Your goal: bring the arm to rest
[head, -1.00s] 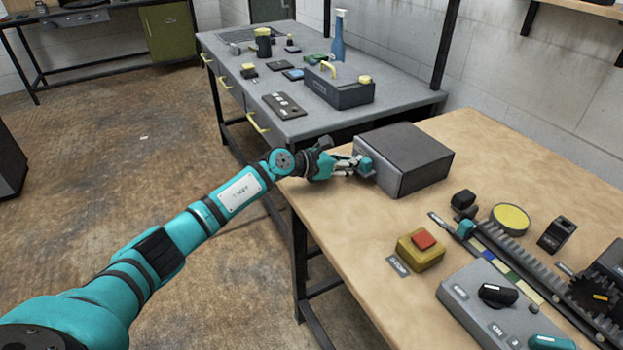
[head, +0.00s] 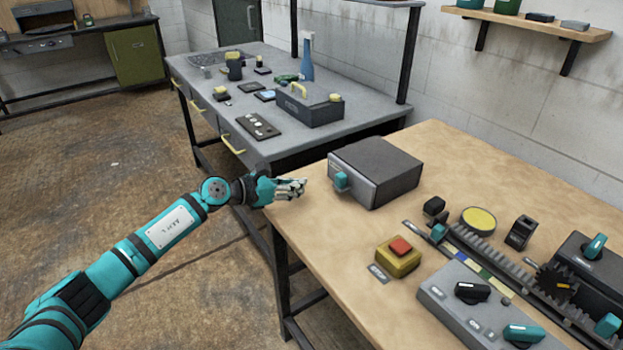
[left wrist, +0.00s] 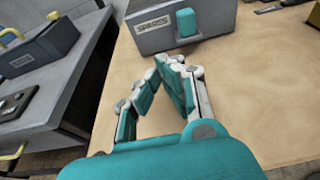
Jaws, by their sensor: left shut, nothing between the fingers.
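My left gripper (head: 291,188) is shut and empty over the left edge of the wooden table (head: 310,243). It also shows in the left wrist view (left wrist: 170,62), its fingertips together. A dark grey box (head: 385,168) with a teal knob (head: 341,181) on its front stands just right of the gripper. The gripper is apart from the knob. In the left wrist view the box (left wrist: 153,32) and its knob (left wrist: 186,22) lie beyond the fingertips. My right gripper is in neither view.
On the table are a yellow block with a red button (head: 399,257), a grey control panel (head: 470,310), a toothed rack (head: 490,253) and a yellow disc (head: 478,220). A grey bench (head: 215,105) with a toolbox (head: 310,108) stands behind. Floor at left is free.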

